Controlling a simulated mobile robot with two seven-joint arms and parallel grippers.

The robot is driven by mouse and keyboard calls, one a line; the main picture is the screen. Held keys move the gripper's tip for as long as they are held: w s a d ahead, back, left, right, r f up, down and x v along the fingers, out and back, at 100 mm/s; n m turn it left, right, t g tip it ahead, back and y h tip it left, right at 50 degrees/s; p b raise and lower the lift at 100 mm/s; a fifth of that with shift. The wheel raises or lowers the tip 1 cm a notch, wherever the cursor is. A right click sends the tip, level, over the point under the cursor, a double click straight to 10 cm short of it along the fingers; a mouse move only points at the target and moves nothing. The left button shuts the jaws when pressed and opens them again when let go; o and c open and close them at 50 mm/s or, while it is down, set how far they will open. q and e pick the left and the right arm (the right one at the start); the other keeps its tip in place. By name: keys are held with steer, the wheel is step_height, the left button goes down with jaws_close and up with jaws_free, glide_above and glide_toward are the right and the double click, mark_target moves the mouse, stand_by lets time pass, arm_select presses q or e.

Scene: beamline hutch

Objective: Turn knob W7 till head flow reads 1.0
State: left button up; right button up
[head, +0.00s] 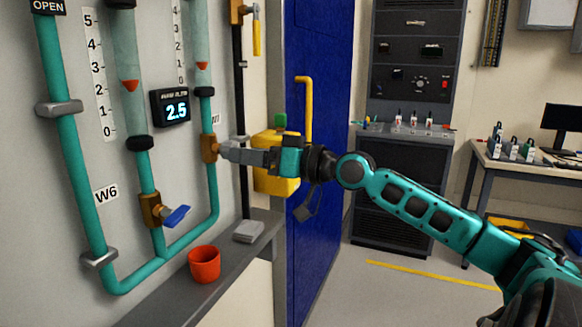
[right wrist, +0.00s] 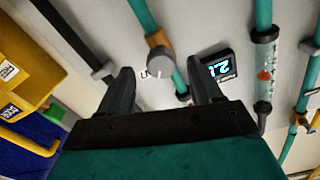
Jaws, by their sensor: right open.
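The grey round knob (right wrist: 160,62) sits on a brass valve body on a teal pipe in the right wrist view. In the head view its brass body (head: 209,148) shows on the right-hand pipe, and the fingers partly hide the knob. A partly covered label stands beside it. The display (head: 176,107) reads 2.5 in the head view; its small heading is blurred. My right gripper (right wrist: 163,88) is open, its fingers apart on either side below the knob in the right wrist view. I cannot tell whether they touch it. My left gripper is not in view.
A second valve with a blue lever (head: 176,216) is near the W6 label (head: 106,194). A red cup (head: 204,264) and a grey block stand on the ledge (head: 178,290) below. A yellow box (head: 272,180) and a blue door (head: 322,130) are to the right.

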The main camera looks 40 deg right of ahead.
arm_select(q)
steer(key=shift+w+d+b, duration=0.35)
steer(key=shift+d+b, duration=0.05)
steer(key=shift+b, duration=0.25)
arm_select(e)
steer(key=v, duration=0.8)
